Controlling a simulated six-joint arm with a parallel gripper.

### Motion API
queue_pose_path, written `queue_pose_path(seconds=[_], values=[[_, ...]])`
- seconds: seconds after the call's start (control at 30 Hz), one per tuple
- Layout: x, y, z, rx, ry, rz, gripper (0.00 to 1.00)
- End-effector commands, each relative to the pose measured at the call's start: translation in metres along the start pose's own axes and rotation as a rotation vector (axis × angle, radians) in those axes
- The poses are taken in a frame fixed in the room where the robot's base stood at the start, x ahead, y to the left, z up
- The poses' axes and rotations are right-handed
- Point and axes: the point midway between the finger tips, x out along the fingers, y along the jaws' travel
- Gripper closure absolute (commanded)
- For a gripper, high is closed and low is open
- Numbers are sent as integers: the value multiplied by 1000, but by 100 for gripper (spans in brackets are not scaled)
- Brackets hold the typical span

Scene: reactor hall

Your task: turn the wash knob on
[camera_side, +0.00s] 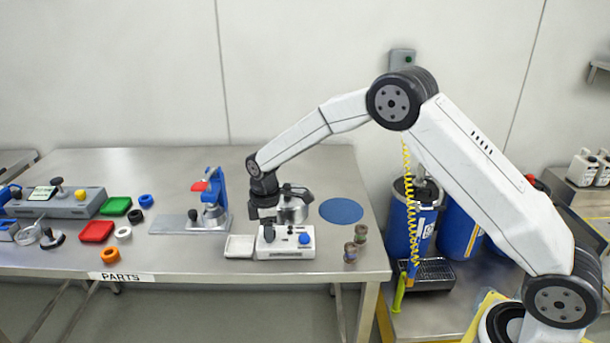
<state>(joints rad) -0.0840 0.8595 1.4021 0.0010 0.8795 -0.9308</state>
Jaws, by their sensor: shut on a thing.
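A white box-shaped unit (285,252) stands near the front right of the steel table. It has a blue knob (304,239) on its right and a small black knob (268,235) on its left. I cannot read which one is the wash knob. My gripper (266,222) points down over the left part of the unit, shut at the black knob. Its fingertips are small and dark, so the exact grip is hard to see. The blue knob is clear of my gripper.
A metal pot (293,208) stands right behind my gripper. A white tray (240,246) adjoins the unit on the left. Two small jars (350,252) and a blue disc (341,211) lie to the right. A blue press (212,200) stands left; coloured parts lie further left.

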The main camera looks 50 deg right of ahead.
Motion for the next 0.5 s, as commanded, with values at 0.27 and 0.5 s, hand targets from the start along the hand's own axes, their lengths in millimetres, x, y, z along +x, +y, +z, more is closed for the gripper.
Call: queue_pose_path(seconds=[0.27, 0.5], values=[[0, 1, 0, 129, -1, 0, 100], [0, 1, 0, 324, -1, 1, 100]])
